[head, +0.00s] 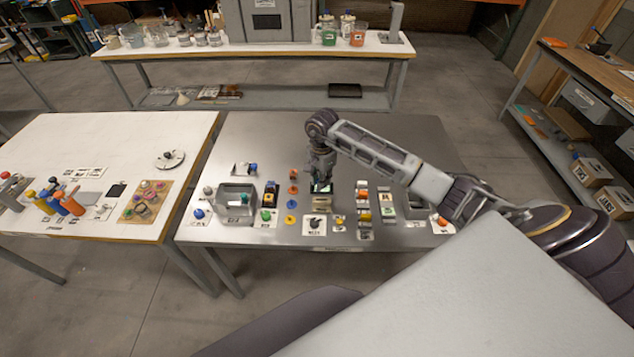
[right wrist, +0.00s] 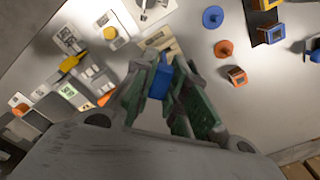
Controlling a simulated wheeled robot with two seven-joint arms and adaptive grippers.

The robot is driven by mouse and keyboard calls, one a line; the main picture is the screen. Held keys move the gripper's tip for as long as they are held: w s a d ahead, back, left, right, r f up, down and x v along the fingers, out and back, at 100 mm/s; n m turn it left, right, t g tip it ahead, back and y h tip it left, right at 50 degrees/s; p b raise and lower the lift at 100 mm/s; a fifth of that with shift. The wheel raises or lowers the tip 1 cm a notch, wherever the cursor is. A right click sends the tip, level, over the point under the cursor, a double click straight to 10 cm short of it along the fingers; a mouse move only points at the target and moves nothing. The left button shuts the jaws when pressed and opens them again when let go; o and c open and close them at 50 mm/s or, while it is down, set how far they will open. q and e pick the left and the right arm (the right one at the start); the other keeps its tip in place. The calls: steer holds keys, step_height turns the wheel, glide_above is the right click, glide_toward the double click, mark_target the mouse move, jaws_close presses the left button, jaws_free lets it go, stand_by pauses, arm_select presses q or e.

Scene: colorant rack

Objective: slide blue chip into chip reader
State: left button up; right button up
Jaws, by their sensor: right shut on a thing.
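My right gripper (head: 321,177) points down over the middle of the grey table. It is shut on the blue chip (right wrist: 160,80), which shows between the fingertips in the right wrist view. The chip is hidden behind the fingers in the head view. My left gripper is in neither view.
Orange and blue discs (head: 291,204) lie left of the gripper. A dark knob on a white card (head: 315,225) is in front. Colored blocks on strips (head: 362,197) stand to the right, and a grey bin (head: 236,203) is at left. The table's back is clear.

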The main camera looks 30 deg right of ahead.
steer(key=shift+w+d+f+m, duration=0.1)
steer(key=shift+w+m, duration=0.15)
steer(key=shift+m, duration=0.25)
steer(key=shift+w+d+m, duration=0.1)
steer(key=shift+w+m, duration=0.15)
steer(key=shift+m, duration=0.55)
steer(key=m, duration=0.4)
steer(key=shift+s+d, duration=0.2)
steer(key=shift+m, duration=0.7)
arm_select(q)
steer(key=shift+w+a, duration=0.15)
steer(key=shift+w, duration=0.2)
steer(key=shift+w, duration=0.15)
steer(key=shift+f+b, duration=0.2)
steer(key=shift+b, duration=0.1)
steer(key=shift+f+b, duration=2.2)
arm_select(e)
steer(key=shift+f, duration=2.9)
